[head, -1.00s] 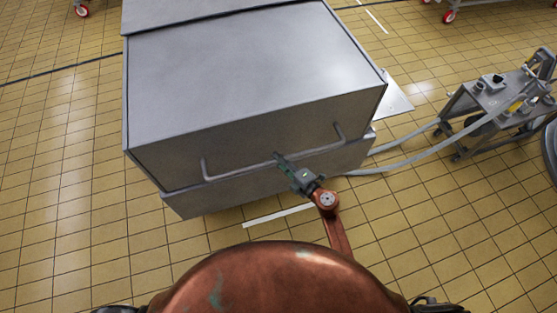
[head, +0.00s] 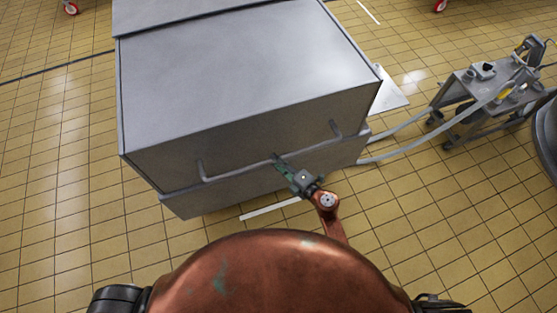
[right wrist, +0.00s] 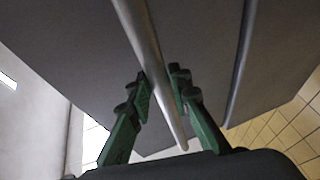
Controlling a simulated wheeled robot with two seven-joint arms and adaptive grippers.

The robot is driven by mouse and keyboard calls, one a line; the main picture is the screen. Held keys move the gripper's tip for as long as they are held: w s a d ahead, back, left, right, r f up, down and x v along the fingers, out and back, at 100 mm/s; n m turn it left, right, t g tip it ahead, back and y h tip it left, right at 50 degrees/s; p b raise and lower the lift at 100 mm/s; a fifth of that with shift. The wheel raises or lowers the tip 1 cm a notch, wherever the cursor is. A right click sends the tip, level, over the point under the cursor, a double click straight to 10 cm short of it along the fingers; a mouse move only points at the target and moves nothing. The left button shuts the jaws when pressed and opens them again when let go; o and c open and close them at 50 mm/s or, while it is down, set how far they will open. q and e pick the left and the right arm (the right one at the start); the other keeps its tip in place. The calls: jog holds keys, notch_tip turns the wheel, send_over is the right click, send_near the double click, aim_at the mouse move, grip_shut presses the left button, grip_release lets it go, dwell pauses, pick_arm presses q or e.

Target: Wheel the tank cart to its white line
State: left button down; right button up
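The tank cart (head: 240,75) is a large grey metal box filling the upper left of the head view. A grey bar handle (head: 235,172) runs along its near side, and the bar also shows in the right wrist view (right wrist: 140,35). My right gripper (head: 281,162) is at the middle of this handle. In the right wrist view its green fingers (right wrist: 161,90) lie on either side of the bar, closed around it. A short white line (head: 268,210) lies on the floor just in front of the cart's near lower edge. My left gripper is out of view.
A grey wheeled stand (head: 485,88) is at the right, with pale hoses (head: 415,145) running towards the cart's right side. A dark rounded vessel (head: 547,130) is at the right edge. Another white floor mark (head: 368,12) is at the top. Tiled floor is open at left and lower right.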

jog(key=shift+o, duration=0.7)
jog(key=shift+w+a+f, duration=0.15)
jog(key=shift+a+f, duration=0.05)
jog(key=shift+f, duration=0.15)
jog(key=shift+o, duration=1.4)
jog(key=shift+d+r, duration=0.1)
jog(key=shift+r, duration=0.1)
jog(key=v, duration=1.2)
